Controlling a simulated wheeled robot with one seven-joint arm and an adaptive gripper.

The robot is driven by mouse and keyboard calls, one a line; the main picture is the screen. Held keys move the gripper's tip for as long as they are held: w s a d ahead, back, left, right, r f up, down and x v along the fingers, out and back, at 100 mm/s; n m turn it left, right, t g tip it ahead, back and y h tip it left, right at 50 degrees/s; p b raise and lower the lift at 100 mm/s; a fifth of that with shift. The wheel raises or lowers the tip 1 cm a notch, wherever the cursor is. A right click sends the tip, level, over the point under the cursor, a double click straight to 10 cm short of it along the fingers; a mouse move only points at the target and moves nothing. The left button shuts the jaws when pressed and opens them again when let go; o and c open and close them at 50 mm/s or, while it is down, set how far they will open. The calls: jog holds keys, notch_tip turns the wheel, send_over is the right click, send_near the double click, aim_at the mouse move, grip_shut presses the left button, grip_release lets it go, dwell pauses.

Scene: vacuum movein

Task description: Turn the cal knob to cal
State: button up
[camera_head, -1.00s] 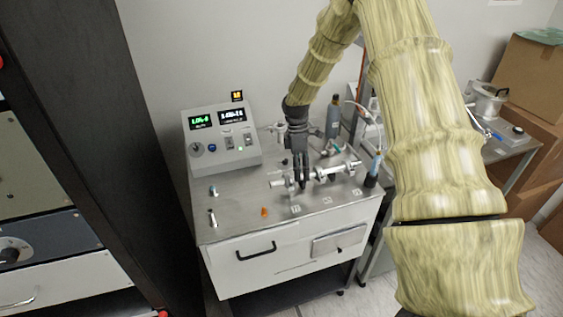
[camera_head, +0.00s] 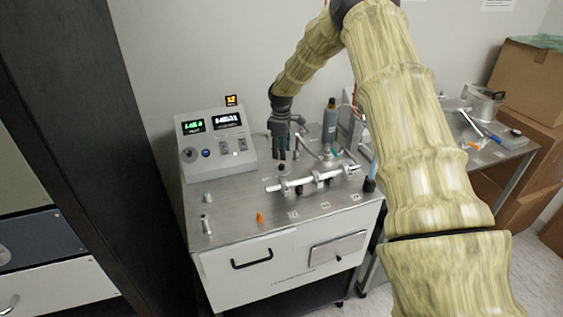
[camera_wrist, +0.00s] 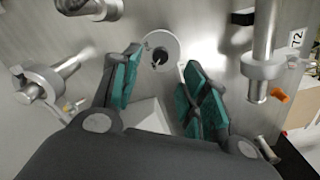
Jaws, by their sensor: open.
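My gripper (camera_head: 287,155) is open and points down over the back of the metal cart top. In the wrist view its two green-padded fingers (camera_wrist: 160,62) stand apart. Just beyond and between the fingertips is a round pale plate with a small dark knob (camera_wrist: 158,56), which has a light pointer or lever on it. It looks like the cal knob, but no label is readable. In the head view a small dark knob (camera_head: 281,168) shows just below the fingertips. The fingers do not appear to touch it.
A horizontal metal pipe assembly (camera_head: 318,178) lies in front of my gripper. A grey control box (camera_head: 215,150) with lit displays stands to the left. A grey-blue bottle (camera_head: 329,120) stands behind right. An orange piece (camera_head: 260,217) sits near the front edge.

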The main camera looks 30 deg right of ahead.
aim_at(281, 165)
jog(key=shift+f+p, duration=1.05)
jog(key=shift+f, duration=2.3)
jog(key=shift+c, duration=0.2)
grip_shut()
